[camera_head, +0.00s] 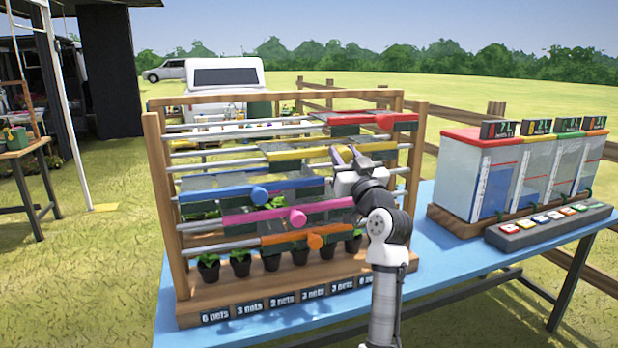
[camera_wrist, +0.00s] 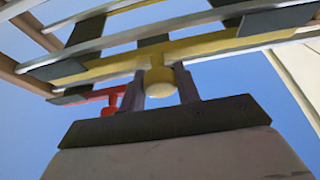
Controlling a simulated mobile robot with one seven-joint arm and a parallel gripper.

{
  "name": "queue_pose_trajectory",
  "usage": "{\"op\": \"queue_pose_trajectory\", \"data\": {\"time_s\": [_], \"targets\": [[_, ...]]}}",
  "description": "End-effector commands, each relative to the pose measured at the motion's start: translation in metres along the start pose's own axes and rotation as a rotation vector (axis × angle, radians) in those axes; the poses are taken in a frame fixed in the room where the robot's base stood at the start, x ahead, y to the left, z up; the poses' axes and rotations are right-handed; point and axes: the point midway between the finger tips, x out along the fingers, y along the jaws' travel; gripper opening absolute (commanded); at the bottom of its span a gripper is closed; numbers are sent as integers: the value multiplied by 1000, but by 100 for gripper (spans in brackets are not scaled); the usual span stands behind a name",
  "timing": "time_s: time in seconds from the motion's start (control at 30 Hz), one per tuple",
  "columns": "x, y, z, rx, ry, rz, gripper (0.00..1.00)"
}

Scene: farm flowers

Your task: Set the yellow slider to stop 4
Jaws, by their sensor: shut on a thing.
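The yellow slider (camera_head: 290,155) is a yellow bar with dark plates on the upper rails of a wooden rack (camera_head: 157,190), toward the right half in the head view. My gripper (camera_head: 346,154) is at the front of this bar. In the wrist view my gripper (camera_wrist: 159,88) has its two fingers around the yellow round knob (camera_wrist: 159,84) of the yellow bar (camera_wrist: 215,47), one finger on each side. In the head view the gripper hides the knob.
A red slider (camera_head: 385,119) is above the yellow one. Blue (camera_head: 215,193), pink (camera_head: 245,217) and orange (camera_head: 285,238) sliders are below. Potted plants (camera_head: 240,264) stand on the labelled base. Clear tanks (camera_head: 480,180) and a button panel (camera_head: 545,229) stand right on the blue table (camera_head: 430,270).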

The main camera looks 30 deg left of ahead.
Motion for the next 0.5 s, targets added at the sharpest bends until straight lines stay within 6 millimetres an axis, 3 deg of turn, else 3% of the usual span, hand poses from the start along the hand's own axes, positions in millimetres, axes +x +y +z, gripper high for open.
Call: {"op": "queue_pose_trajectory", "data": {"time_s": [0.03, 0.2, 0.5], "targets": [[-3, 15, 4, -2, 1, 6, 0], [-2, 45, 2, -1, 0, 5, 0], [0, 64, 1, 0, -1, 3, 0]]}}
